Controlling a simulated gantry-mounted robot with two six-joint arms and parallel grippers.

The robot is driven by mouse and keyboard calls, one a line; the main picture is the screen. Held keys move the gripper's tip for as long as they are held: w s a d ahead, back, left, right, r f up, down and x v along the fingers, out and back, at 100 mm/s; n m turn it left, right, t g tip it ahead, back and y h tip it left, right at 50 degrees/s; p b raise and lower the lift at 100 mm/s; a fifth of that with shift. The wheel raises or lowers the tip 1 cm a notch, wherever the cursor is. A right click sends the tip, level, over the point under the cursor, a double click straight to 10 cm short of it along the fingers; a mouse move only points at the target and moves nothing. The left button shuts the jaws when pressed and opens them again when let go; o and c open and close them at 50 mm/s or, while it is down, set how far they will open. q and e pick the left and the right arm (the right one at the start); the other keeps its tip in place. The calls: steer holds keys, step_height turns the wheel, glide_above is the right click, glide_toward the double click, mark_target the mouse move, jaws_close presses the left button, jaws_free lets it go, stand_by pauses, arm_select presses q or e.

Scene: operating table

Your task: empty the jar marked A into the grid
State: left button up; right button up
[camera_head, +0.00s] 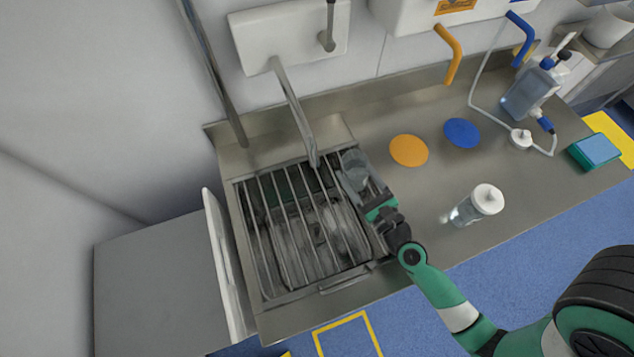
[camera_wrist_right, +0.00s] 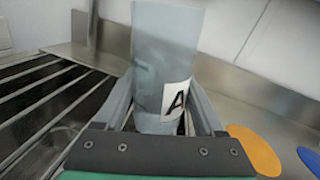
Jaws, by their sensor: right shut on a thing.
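The jar marked A (camera_wrist_right: 160,65) is a translucent grey-blue cylinder with a white label bearing a black A. My right gripper (camera_wrist_right: 165,115) is shut on it, and it looks about upright. In the head view the jar (camera_head: 355,165) is at the right edge of the grid, below the bent tap pipe. The grid (camera_head: 300,215) is a set of metal bars over a sink basin; it also shows at the left of the right wrist view (camera_wrist_right: 45,100). The jar's contents cannot be made out. My left gripper is not in view.
A clear jar with a white lid (camera_head: 478,205) stands on the counter at right. An orange disc (camera_head: 408,150) and a blue disc (camera_head: 461,132) lie behind it. The tap pipe (camera_head: 296,110) hangs over the grid's back edge. A blue bottle (camera_head: 528,92) stands at back right.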

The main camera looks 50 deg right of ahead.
steer(key=shift+a+f+n, duration=0.25)
steer(key=shift+f+n, duration=0.1)
steer(key=shift+n, duration=0.35)
steer(key=shift+w+a+r+n+t+p, duration=0.1)
steer(key=shift+a+r+n+t+p, duration=0.1)
steer(key=shift+r+n, duration=0.15)
steer(key=shift+w+a+r+n+t+p, duration=0.1)
steer(key=shift+r+n+p, duration=0.1)
steer(key=shift+n, duration=0.25)
steer(key=shift+a+f+n, duration=0.15)
steer(key=shift+n, duration=0.35)
steer(key=shift+a+f+n, duration=0.1)
steer(key=shift+a+n, duration=0.1)
steer(key=shift+n, duration=0.3)
steer(key=shift+f+n, duration=0.15)
steer(key=shift+n, duration=0.15)
steer(key=shift+f+n+b, duration=0.1)
steer(key=shift+n+b, duration=0.35)
steer(key=shift+n, duration=0.15)
steer(key=shift+d+f+n+t+y+b, duration=0.2)
steer(key=shift+n+t+y+b, duration=0.1)
steer(key=shift+n+b, duration=0.65)
steer(key=shift+r+n+b, duration=0.5)
steer(key=shift+r+n, duration=0.1)
steer(key=shift+n, duration=0.35)
